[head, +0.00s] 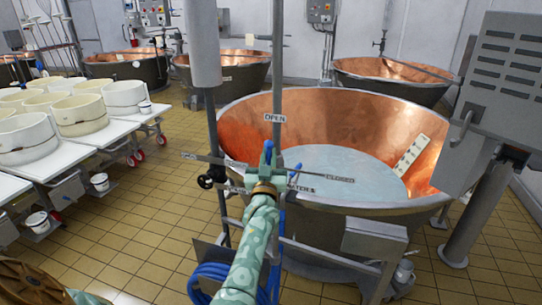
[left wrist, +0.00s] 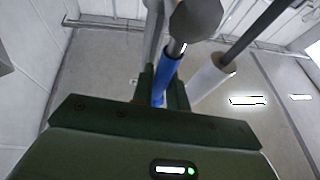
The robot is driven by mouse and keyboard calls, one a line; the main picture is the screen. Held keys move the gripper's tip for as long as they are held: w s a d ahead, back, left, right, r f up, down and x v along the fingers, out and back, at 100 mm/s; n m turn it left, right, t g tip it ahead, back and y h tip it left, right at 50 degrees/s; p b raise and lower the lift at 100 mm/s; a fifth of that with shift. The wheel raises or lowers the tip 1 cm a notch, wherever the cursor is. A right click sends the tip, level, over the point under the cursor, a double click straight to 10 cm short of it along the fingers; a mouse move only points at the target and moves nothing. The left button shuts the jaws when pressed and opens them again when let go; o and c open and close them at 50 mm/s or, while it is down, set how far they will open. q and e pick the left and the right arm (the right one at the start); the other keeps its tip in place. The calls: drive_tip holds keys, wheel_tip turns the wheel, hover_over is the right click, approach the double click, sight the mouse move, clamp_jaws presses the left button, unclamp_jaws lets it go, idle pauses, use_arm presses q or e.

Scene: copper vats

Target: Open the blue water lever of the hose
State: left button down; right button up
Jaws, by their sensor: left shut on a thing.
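The blue water lever (left wrist: 167,76) shows in the left wrist view as a blue sleeve between the dark green fingers of my left gripper (left wrist: 161,92). In the head view my left gripper (head: 267,166) is at the pipework in front of the large copper vat, shut around the lever's blue part (head: 267,150), which points up toward the "OPEN" label (head: 274,118). The fingers and wrist hide most of the lever and its valve. A second small blue piece (head: 296,170) shows just right of the gripper. A blue hose (head: 212,283) lies coiled below. My right gripper is out of view.
The copper vat (head: 235,122) holds pale liquid. A "CLOSED" label (head: 340,179) sits right of the gripper. A vertical pipe (head: 277,60) rises just behind it. A grey control box (head: 500,90) stands right. White tables (head: 95,148) with round moulds stand left; tiled floor between is clear.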

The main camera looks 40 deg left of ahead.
use_arm(q)
drive_tip(key=shift+f, duration=0.1)
idle(0.3)
drive_tip(key=c, duration=1.4)
unclamp_jaws()
drive_tip(key=shift+a, duration=0.1)
